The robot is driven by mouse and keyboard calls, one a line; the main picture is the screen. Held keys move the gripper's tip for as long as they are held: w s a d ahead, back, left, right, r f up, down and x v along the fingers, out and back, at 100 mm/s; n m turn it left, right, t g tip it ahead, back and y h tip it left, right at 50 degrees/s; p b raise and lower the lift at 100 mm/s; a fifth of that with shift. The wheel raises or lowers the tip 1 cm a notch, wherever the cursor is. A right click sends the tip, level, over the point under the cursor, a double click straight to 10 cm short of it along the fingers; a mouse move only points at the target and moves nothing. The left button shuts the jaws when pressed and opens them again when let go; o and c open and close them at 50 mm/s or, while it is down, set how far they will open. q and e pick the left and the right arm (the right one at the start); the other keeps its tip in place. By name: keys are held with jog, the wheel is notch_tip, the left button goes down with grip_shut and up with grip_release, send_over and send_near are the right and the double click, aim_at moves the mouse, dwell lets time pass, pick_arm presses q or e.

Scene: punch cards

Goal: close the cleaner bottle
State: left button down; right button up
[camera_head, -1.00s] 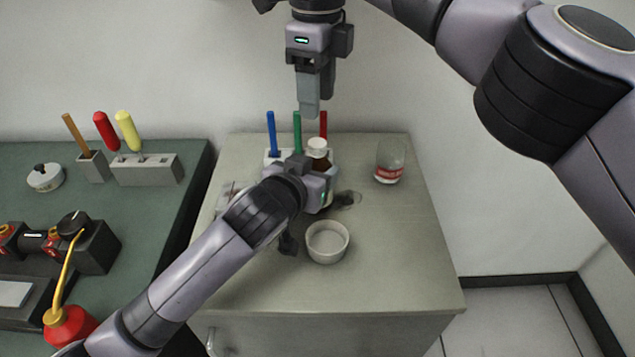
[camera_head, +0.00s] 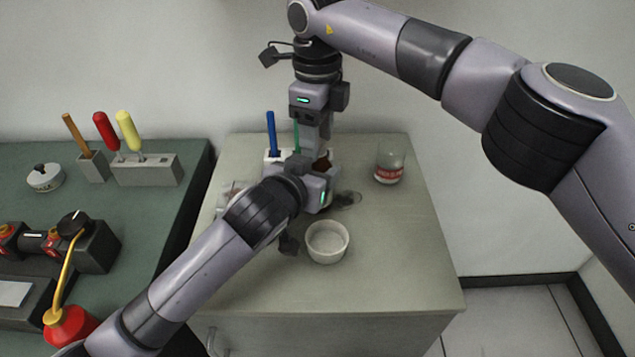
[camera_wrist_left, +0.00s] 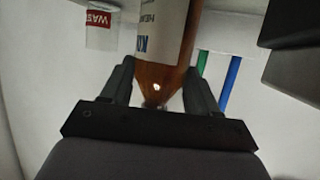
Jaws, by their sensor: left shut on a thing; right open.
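The brown cleaner bottle (camera_head: 323,161) stands upright on the cabinet, mostly hidden behind my grippers. In the left wrist view the brown bottle (camera_wrist_left: 163,75) with a white label shows upside down. My left gripper (camera_head: 316,184) is shut on it, with a finger on each side of its tapered shoulder (camera_wrist_left: 160,72). My right gripper (camera_head: 314,140) is open and points straight down from above, its fingers over the bottle's top. The white cap is hidden behind the right gripper; whether the fingers touch it I cannot tell.
A blue pen (camera_head: 271,132) and a green pen (camera_head: 296,136) stand in a white holder behind the bottle. A clear glass with a red label (camera_head: 389,163) is to the right. A white bowl (camera_head: 327,253) is in front. The cabinet's right front is clear.

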jog(key=shift+c, duration=0.3)
grip_shut()
jog(key=shift+o, duration=1)
grip_release()
jog(key=shift+r, duration=3.8)
pick_arm(q)
jog(key=shift+c, duration=0.9)
grip_release()
